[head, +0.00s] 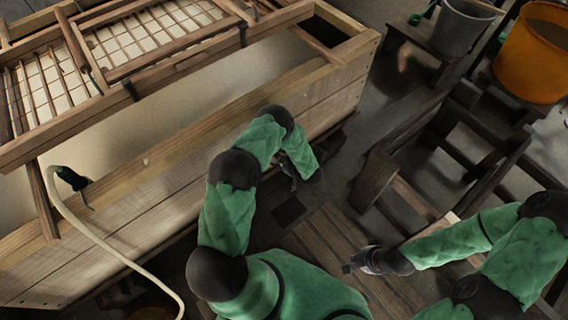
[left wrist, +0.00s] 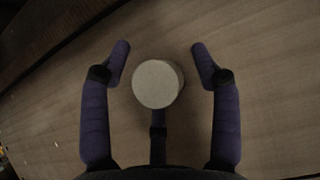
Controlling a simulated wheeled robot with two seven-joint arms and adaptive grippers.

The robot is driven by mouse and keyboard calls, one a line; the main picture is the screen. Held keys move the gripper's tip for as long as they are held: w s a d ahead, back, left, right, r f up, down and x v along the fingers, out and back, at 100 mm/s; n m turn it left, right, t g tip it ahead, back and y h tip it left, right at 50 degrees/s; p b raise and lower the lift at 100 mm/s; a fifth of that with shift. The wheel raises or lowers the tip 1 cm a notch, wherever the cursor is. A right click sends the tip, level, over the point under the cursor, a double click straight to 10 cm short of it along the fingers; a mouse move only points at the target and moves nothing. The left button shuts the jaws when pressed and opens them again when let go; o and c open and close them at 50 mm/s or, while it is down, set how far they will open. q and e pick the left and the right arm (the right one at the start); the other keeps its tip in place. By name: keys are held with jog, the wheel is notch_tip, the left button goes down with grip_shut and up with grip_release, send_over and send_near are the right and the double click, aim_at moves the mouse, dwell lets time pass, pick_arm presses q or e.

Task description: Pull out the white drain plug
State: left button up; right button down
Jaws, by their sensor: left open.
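The white drain plug (left wrist: 158,84) shows in the left wrist view as a pale round end face against a wooden wall. My left gripper (left wrist: 161,62) is open, with one finger on each side of the plug and clear gaps to both. A third finger comes up from below to the plug's lower edge; I cannot tell if it touches. In the head view my left gripper (head: 288,178) is at the front side of the wooden vat (head: 310,95), largely hidden by my arm, and the plug is hidden. My right gripper (head: 358,264) is low over wooden planks, away from the vat.
A wooden-framed grid mould (head: 150,45) lies across the vat's top. A pale hose (head: 105,243) with a dark green end hangs over the vat's front rim. Wooden stools (head: 440,150), a grey bucket (head: 460,28) and an orange bucket (head: 532,55) stand at the right.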

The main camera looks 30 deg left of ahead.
pick_arm(q)
jog(key=c, duration=1.1)
jog(key=shift+s+d+f, duration=0.2)
jog(key=shift+s+d, duration=0.15)
jog(key=shift+s+d+f+p, duration=0.1)
jog(key=shift+s+d, duration=0.2)
jog(key=shift+d, duration=0.3)
jog(key=shift+s+d+f+p, duration=0.1)
jog(key=shift+s+d, duration=0.25)
jog(key=shift+d, duration=0.2)
jog(key=shift+s+d+p, duration=0.1)
jog(key=shift+s+d, duration=0.2)
jog(key=shift+d, duration=0.3)
jog(key=o, duration=1.2)
jog(key=shift+o, duration=0.3)
jog(key=shift+w+r, duration=0.1)
jog(key=shift+w+d+r, duration=0.1)
jog(key=shift+w+r, duration=0.05)
jog(key=shift+r, duration=0.1)
